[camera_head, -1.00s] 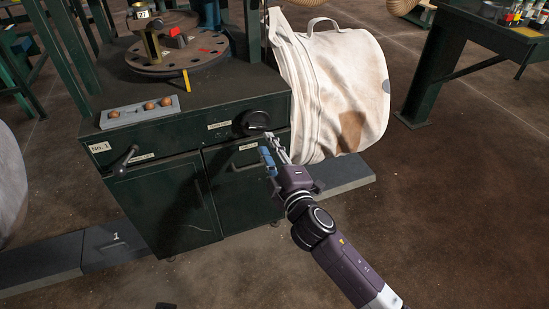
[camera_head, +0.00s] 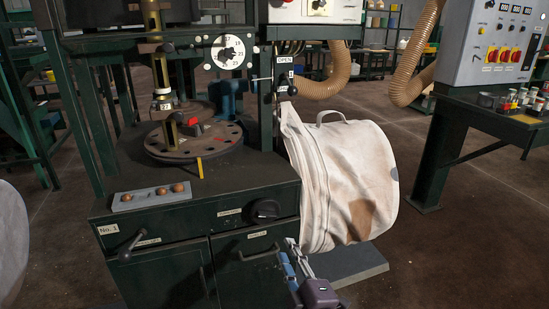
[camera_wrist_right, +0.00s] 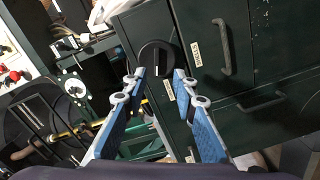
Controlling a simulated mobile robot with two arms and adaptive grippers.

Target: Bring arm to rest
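My right gripper (camera_head: 296,264) is low in the head view, in front of the green cabinet (camera_head: 165,275) and left of the white bulk bag's lower edge. In the right wrist view the blue-padded fingers of the right gripper (camera_wrist_right: 160,108) are apart with nothing between them. Beyond the fingertips is a round black knob (camera_wrist_right: 155,56) on the cabinet front, not touched by the fingers. The knob (camera_head: 265,210) also shows in the head view, above the gripper. My left gripper is not in view.
The white bulk bag (camera_head: 350,185) hangs right of the cabinet. A turntable disc (camera_head: 194,141) and a tray with brown balls (camera_head: 151,197) are on the cabinet top. A control panel (camera_head: 490,45) stands at right. Open floor (camera_head: 460,235) lies at lower right.

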